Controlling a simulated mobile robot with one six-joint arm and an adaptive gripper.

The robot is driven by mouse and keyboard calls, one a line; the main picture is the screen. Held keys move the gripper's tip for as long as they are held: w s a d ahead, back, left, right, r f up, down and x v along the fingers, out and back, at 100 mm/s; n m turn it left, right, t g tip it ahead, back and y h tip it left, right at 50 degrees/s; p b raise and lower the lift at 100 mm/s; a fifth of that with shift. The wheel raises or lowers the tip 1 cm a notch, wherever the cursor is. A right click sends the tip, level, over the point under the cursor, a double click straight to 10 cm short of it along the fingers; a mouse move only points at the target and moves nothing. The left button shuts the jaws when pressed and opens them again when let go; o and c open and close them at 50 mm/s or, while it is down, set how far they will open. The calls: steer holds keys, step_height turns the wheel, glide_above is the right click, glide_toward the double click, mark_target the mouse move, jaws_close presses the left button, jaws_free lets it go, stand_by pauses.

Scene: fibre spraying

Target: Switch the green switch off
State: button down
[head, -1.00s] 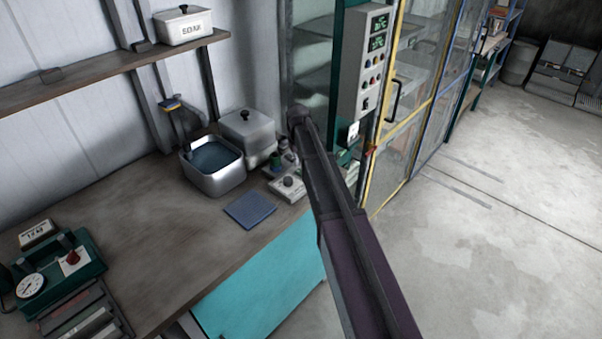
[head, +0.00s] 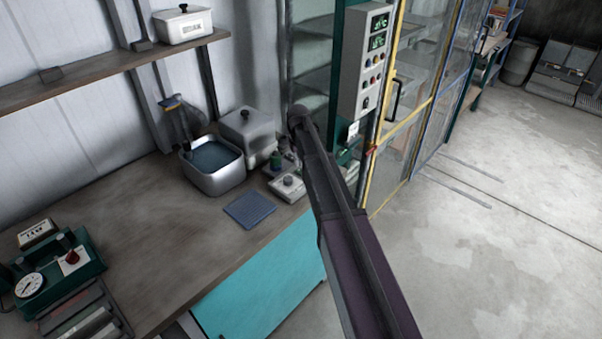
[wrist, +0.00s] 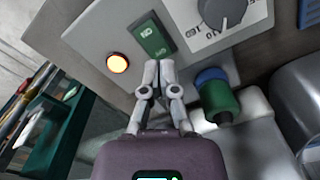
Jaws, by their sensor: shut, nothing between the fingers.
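The green switch (wrist: 151,35) is a rocker with white lettering, set in a light grey panel at the top middle of the wrist view. My gripper (wrist: 156,70) is shut and empty, its fingertips together at the lower edge of the switch. I cannot tell whether they touch it. A round amber lamp (wrist: 117,63) glows left of the switch. The switch does not show clearly in the head view, where my arm hides part of that area.
A dark knob (wrist: 222,10) on a white plate is right of the switch. A green cylinder with a blue part (wrist: 219,97) stands close right of my fingers.

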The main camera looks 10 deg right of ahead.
mark_target(299, 170)
steer(key=shift+f+b, duration=1.2)
steer(key=shift+f, duration=0.05)
stand_by(1.0)
steer(key=shift+r, duration=0.1)
steer(key=shift+r+p, duration=3.45)
steer(key=shift+p, duration=0.15)
steer(key=s+m, duration=0.1)
steer(key=s, duration=2.8)
